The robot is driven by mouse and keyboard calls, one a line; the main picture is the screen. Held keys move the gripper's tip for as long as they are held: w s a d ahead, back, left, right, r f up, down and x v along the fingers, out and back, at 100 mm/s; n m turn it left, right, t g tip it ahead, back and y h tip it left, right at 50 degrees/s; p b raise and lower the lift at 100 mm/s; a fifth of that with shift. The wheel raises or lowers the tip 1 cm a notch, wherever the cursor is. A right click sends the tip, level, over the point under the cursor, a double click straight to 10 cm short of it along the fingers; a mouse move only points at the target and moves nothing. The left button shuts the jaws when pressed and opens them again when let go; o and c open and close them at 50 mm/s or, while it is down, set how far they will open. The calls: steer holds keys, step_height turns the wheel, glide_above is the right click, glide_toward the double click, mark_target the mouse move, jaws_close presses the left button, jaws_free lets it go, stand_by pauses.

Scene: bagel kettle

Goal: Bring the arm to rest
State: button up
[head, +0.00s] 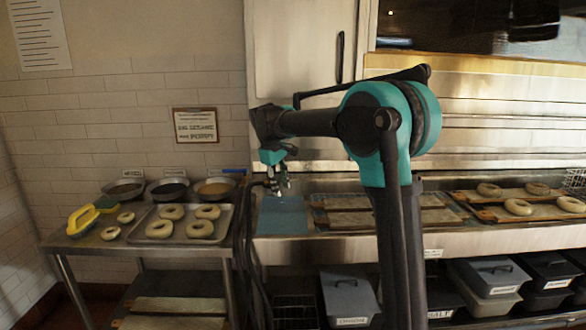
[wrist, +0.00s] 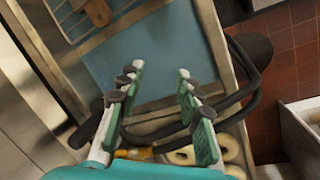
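My gripper (head: 277,188) hangs from my bent arm above the counter, over or near the blue mat (head: 284,215). In the wrist view my gripper (wrist: 160,88) has its two green-padded fingers spread apart with nothing between them. The blue mat (wrist: 150,58) lies beyond the fingertips in that view. Some bagels (wrist: 205,152) show past the base of the fingers there.
Bagels on boards (head: 515,206) are at right. Lidded bins (head: 348,294) stand below the counter.

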steer(key=s+d+f+m, duration=0.1)
steer(key=s+d+f, duration=0.1)
steer(key=d, duration=0.1)
steer(key=s+d+f+m, duration=0.1)
steer(key=s+d+f, duration=0.1)
steer(key=s+d, duration=0.1)
steer(key=s+d+f+m+y, duration=0.1)
steer(key=s+d+f, duration=0.1)
steer(key=d, duration=0.3)
steer(key=shift+s+d+f, duration=0.1)
steer(key=shift+s, duration=0.5)
steer(key=s+d+f+m, duration=0.2)
steer(key=s+d+f, duration=0.2)
steer(key=s, duration=0.4)
steer(key=s+d+f+m+t, duration=0.1)
steer(key=s+d+f+m, duration=0.2)
steer(key=s+f, duration=0.3)
steer(key=s+d+f+m+t+y, duration=0.1)
steer(key=s+d+f, duration=0.4)
steer(key=s, duration=0.5)
steer(key=shift+s+f+m, duration=0.15)
steer(key=shift+f+m, duration=0.45)
steer(key=shift+m, duration=0.2)
